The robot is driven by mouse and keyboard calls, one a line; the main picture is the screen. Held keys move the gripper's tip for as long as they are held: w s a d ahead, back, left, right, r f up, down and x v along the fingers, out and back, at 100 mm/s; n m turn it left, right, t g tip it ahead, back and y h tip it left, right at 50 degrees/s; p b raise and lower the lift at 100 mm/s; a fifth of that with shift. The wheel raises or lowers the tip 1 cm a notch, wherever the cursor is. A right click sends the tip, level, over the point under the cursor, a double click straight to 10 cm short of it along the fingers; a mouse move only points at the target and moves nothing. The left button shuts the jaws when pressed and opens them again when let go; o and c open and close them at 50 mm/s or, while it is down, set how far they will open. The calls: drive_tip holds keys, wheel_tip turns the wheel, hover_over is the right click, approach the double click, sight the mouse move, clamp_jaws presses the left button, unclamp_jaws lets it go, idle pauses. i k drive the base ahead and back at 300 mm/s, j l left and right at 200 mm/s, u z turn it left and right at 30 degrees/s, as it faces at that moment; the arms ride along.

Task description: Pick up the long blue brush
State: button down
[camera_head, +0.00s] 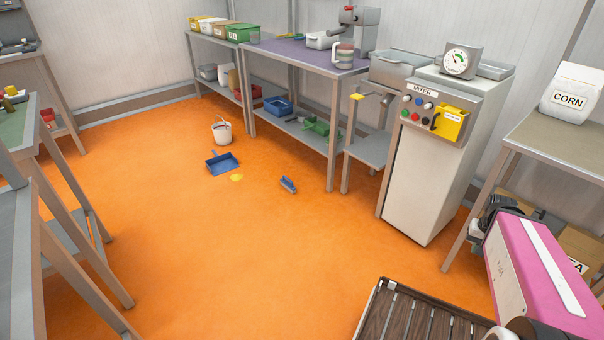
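A blue brush (288,184) lies on the orange floor near the middle of the view, its bristle side hard to make out at this size. A blue dustpan (222,163) lies on the floor to its left and farther back. My pink arm is folded at the lower right, far from the brush. A dark end part, which seems to be my gripper (487,221), shows partly behind the pink link. Its fingers are not clear, and I see nothing held in it.
A yellow spill (237,177) lies by the dustpan, and a white bucket (222,130) stands behind. A green-topped table (18,128) stands left. The floor before the brush is clear.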

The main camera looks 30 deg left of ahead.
sight(289, 186)
drive_tip(key=u, duration=1.55)
